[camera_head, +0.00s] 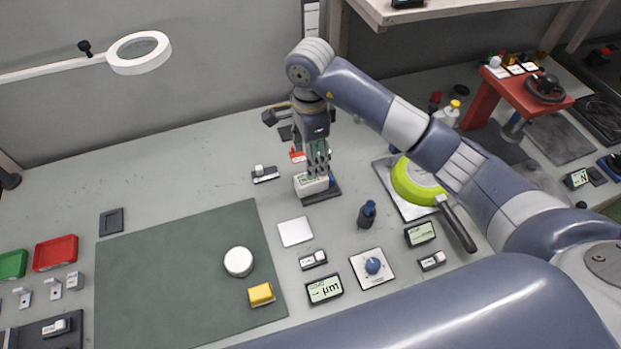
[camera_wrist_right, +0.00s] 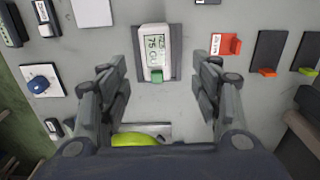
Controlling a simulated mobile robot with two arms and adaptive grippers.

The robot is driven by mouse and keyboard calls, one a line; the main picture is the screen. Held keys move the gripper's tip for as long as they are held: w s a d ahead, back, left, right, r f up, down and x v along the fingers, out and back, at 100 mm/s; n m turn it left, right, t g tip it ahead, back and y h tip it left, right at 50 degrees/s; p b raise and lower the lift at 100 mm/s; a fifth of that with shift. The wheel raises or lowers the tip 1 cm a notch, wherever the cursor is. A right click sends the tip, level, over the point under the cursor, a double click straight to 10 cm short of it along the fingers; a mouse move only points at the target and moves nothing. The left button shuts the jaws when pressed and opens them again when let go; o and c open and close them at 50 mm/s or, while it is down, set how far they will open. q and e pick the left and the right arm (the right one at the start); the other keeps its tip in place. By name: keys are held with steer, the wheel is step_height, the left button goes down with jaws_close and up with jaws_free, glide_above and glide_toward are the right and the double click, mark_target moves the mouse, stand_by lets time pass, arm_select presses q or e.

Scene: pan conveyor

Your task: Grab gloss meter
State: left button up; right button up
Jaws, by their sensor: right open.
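The gloss meter, a small white device with a display (camera_head: 309,188), stands on a dark pad (camera_head: 327,196) near the middle of the bench. In the right wrist view the gloss meter (camera_wrist_right: 155,45) shows a grey-green screen and a green part at its lower end. My right gripper (camera_head: 318,170) points down at it and partly hides it in the head view. In the wrist view its fingers (camera_wrist_right: 158,70) are spread wide, on either side of the device and apart from it, with nothing between them held. My left gripper is not in view.
A green pan (camera_head: 414,184) lies on a plate to the right. A dark blue bottle-like item (camera_head: 367,214) and a white square (camera_head: 295,231) stand nearby. A red-orange item (camera_wrist_right: 230,44) lies beside the pad. A green mat (camera_head: 175,265) covers the left front.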

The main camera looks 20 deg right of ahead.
mark_target(311, 183)
step_height(311, 183, down, 4)
steer(key=shift+s+f+p, duration=0.1)
steer(key=shift+p, duration=0.35)
steer(key=f, duration=0.1)
steer(key=f+p, duration=0.2)
steer(key=shift+s+f, duration=0.3)
steer(key=shift+f, duration=0.1)
steer(key=shift+w+f, duration=0.1)
steer(key=shift+f, duration=0.5)
jaws_close()
steer(key=shift+r, duration=0.1)
